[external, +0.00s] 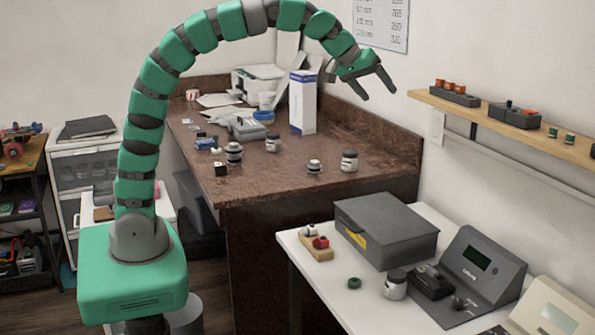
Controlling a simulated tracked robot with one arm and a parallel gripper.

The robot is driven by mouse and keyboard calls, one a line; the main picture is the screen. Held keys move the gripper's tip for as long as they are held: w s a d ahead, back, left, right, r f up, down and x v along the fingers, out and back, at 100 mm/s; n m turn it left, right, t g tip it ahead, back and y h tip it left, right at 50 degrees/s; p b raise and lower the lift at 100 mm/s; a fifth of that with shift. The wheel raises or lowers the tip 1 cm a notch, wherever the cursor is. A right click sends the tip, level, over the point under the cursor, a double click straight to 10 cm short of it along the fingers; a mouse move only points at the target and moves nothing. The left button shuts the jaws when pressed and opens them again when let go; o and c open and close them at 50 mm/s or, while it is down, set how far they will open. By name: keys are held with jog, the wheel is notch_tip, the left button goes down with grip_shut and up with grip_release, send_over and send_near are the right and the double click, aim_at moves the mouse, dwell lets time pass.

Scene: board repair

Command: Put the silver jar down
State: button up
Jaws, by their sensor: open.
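My gripper (379,94) is open and empty, raised high over the right side of the brown counter (260,186), with its fingers pointing down to the right. Below it, a pale jar with a dark lid (349,162) stands upright near the counter's right edge. A smaller silvery jar (314,167) stands to its left. A grey banded jar (234,153) and another dark-lidded jar (273,143) stand further left. I cannot tell which of these is the silver jar. No jar touches my gripper.
A white and blue box (302,103) stands at the back of the counter. A wall shelf (560,145) juts out at right. The white table (365,312) holds a grey case (388,228), a device (483,270) and another jar (396,285). The counter's front middle is clear.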

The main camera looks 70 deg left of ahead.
jog(key=s+a+r+m+t, duration=0.2)
jog(key=s+a+r, duration=0.2)
jog(key=r, duration=0.3)
jog(key=s+a+r+m+t, duration=0.1)
jog(key=s+a+r+t, duration=0.1)
jog(key=s+a+r, duration=0.3)
jog(key=s+a+r+m+t+y, duration=0.1)
jog(key=s+a+r+m+t, duration=0.1)
jog(key=s+a+r, duration=0.3)
jog(key=s+r+t, duration=0.1)
jog(key=s+r, duration=0.2)
jog(key=r, duration=0.2)
jog(key=shift+s+r+m, duration=0.2)
jog(key=shift+m, duration=0.1)
jog(key=shift+o, duration=0.5)
